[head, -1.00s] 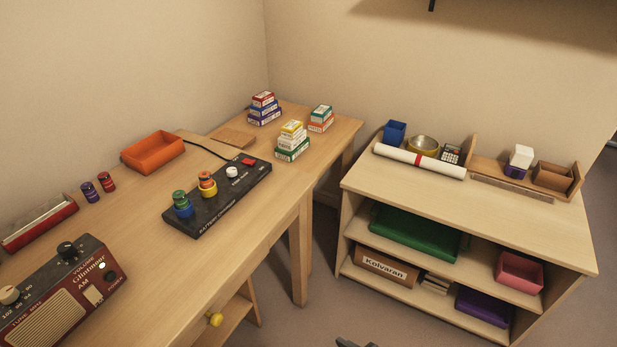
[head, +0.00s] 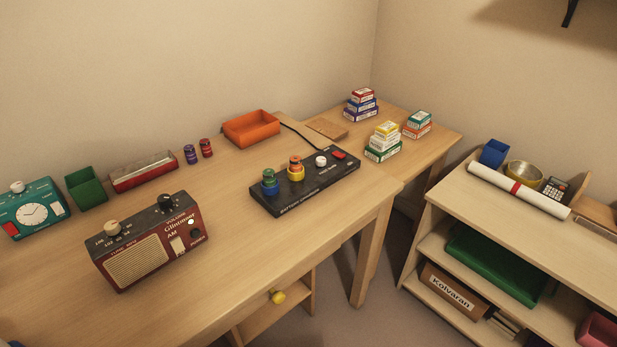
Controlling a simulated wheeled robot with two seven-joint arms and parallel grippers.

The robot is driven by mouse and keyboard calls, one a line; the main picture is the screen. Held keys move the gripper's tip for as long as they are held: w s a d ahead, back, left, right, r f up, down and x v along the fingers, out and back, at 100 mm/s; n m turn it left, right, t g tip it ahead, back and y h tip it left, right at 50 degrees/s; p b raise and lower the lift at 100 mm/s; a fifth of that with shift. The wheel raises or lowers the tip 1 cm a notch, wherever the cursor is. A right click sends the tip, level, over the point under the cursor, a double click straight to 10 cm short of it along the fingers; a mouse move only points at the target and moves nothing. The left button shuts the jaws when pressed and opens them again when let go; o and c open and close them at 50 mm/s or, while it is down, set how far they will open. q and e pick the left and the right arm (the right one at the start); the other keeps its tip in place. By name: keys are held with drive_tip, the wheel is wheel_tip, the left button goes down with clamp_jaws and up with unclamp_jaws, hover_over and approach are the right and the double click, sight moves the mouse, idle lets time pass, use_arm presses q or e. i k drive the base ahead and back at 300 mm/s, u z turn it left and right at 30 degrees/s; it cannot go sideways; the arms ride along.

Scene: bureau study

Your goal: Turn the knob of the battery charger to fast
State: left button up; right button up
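The battery charger (head: 318,184) is a long black box lying on the wooden desk, right of the picture's middle. Its round white knob (head: 321,161) is on the top face toward the far right end. A red switch (head: 338,155) is beside the knob, farther right. A green-and-blue stack (head: 269,183) and an orange-and-yellow stack (head: 295,169) stand upright on the charger's left half. The lettering near the knob is too small to read, so I cannot tell its setting. Neither of my grippers shows in the head view.
A maroon radio (head: 148,243) stands left of the charger. An orange tray (head: 251,129) is behind it, and small stacked boxes (head: 383,141) are to its right. The desk (head: 235,265) is clear in front. A low shelf (head: 500,222) stands at the right, across a gap.

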sight(321, 161)
drive_tip(key=z, duration=1.95)
drive_tip(key=i, duration=2)
drive_tip(key=u, duration=3.65)
